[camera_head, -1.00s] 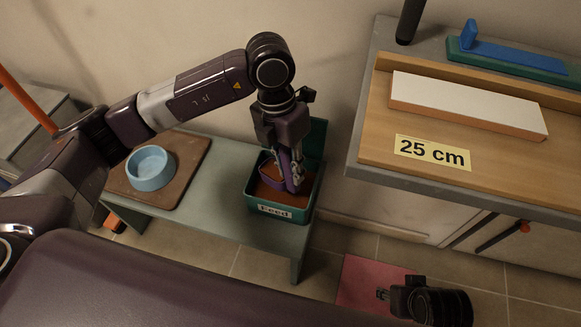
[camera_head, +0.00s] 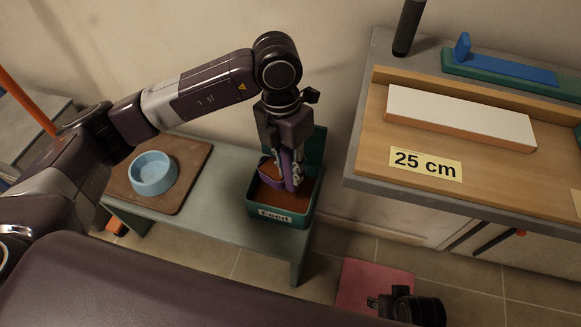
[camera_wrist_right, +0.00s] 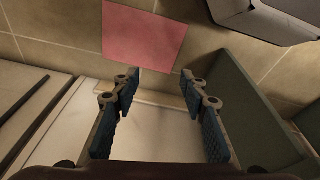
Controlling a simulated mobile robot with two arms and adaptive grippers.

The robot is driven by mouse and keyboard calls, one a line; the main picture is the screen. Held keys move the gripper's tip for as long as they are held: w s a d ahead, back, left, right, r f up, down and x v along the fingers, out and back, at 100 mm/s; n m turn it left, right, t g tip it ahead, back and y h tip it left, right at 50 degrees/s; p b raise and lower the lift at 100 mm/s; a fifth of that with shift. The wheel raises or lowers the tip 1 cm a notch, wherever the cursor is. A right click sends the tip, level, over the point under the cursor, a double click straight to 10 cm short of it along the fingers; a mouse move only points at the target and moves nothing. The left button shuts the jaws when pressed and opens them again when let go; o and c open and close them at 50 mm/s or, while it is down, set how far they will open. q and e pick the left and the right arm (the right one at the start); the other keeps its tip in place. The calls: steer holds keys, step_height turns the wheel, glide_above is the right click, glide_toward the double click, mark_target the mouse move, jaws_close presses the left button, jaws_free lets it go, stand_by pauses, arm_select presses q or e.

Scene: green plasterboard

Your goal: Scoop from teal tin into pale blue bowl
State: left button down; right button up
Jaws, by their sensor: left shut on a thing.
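The teal tin (camera_head: 284,217), labelled "Feed" and filled with brown feed (camera_head: 291,197), stands on a low green bench with its lid raised at the back. My left gripper (camera_head: 291,183) points down over the tin and is shut on a purple scoop (camera_head: 264,181). The scoop is at the left inside of the tin; how deep it sits in the feed I cannot tell. The pale blue bowl (camera_head: 153,173) stands on a brown board to the left and looks empty. My right gripper (camera_wrist_right: 160,115) is open and empty in the right wrist view, above the floor.
The green bench (camera_head: 222,208) has free room between bowl and tin. A brown board (camera_head: 188,165) lies under the bowl. A higher worktop (camera_head: 365,190) with a white-topped block (camera_head: 460,118) and a "25 cm" label stands at right. A pink mat (camera_head: 365,280) lies on the floor.

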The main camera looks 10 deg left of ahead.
mark_target(290, 158)
arm_select(q)
steer(key=shift+r+p, duration=0.6)
steer(key=shift+r, duration=0.3)
steer(key=shift+r+y+p, duration=0.4)
steer(key=shift+r+p, duration=0.4)
steer(key=shift+r, duration=0.35)
steer(key=c, duration=2.3)
jaws_free()
jaws_close()
arm_select(e)
steer(key=s+f, duration=0.4)
steer(key=f, duration=0.5)
steer(key=shift+d+g, duration=0.25)
steer(key=shift+g, duration=0.05)
steer(key=shift+s, duration=0.1)
